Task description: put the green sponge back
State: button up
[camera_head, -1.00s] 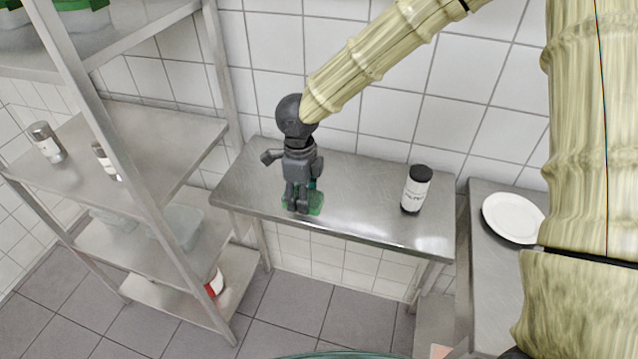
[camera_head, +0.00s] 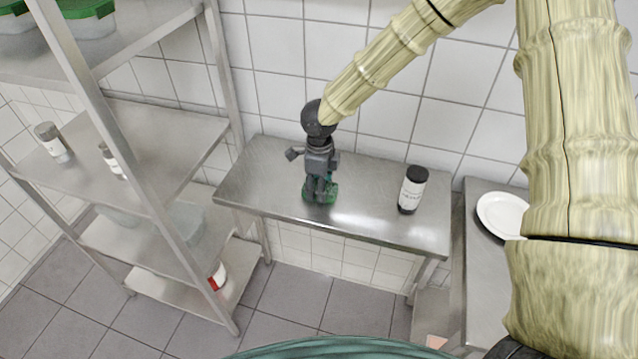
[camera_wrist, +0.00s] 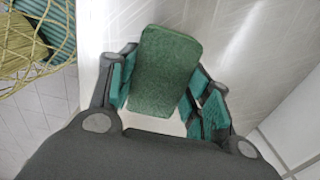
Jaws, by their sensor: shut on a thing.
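The green sponge (camera_wrist: 165,70) is a rounded block between the teal-padded fingers of my gripper (camera_wrist: 160,98) in the wrist view. My gripper is shut on it, with the fingers along its two sides. In the head view my gripper (camera_head: 320,190) points down at the left part of the steel table (camera_head: 375,215). Only small green parts of the sponge (camera_head: 331,193) show around the fingers there. I cannot tell whether the sponge touches the tabletop or is just above it.
A dark-lidded jar (camera_head: 412,190) stands on the table, right of my gripper. A white plate (camera_head: 502,214) lies on a counter further right. A steel shelf unit (camera_head: 150,150) with shakers and green-lidded containers (camera_head: 90,15) stands at the left. The tabletop between gripper and jar is clear.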

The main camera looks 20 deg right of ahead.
jog(key=o, duration=0.9)
jog(key=shift+f, duration=0.1)
jog(key=shift+r, duration=0.2)
notch_tip(320, 180, up, 12)
jog(key=shift+f+b, duration=0.15)
jog(key=shift+b, duration=0.95)
